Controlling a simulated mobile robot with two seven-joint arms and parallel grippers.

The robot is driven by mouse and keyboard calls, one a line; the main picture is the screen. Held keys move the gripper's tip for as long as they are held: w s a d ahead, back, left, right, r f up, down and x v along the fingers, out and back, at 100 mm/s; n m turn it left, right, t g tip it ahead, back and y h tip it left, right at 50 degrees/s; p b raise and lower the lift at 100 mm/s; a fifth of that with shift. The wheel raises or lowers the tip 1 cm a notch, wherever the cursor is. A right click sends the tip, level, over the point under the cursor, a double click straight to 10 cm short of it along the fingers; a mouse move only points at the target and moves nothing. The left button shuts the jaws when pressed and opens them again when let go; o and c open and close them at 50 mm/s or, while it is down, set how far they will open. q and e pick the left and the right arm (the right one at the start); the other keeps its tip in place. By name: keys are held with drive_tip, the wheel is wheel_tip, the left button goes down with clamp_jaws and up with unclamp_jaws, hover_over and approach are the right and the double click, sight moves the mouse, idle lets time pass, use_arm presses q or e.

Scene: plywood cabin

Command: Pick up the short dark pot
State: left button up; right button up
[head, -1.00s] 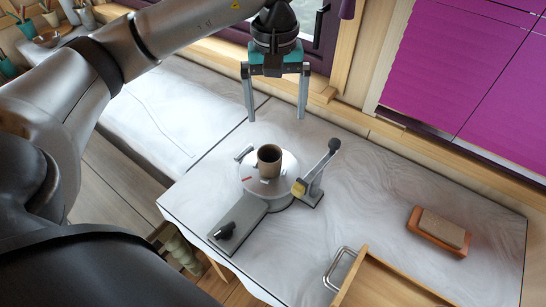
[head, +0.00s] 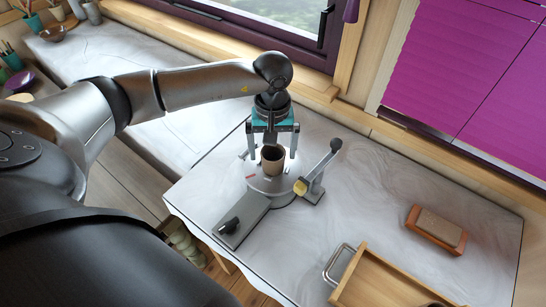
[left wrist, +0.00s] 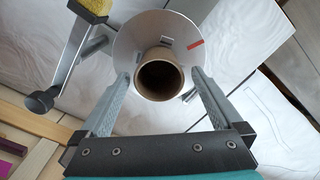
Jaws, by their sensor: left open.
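The short dark pot (head: 272,158) is a brown, open-topped cup. It stands upright on the round pale plate (head: 262,184) of a grey device on the marbled table. My left gripper (head: 272,155) points down over it, with one finger to each side of the pot in the head view. In the left wrist view the pot (left wrist: 160,76) shows its dark opening between and just beyond the fingertips of the open gripper (left wrist: 160,80). I cannot tell whether either finger touches it. My right gripper is not in view.
The device has a lever with a dark knob (head: 336,145) and a yellow pad (head: 300,187) close right of the pot, and a black knob (head: 229,226) in front. A brown block on an orange base (head: 436,228) lies right.

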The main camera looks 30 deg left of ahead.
use_arm(q)
drive_tip(key=shift+f, duration=0.8)
drive_tip(key=shift+c, duration=0.4)
drive_tip(key=c, duration=1.4)
drive_tip(key=shift+c, duration=0.2)
drive_tip(key=shift+r, duration=0.15)
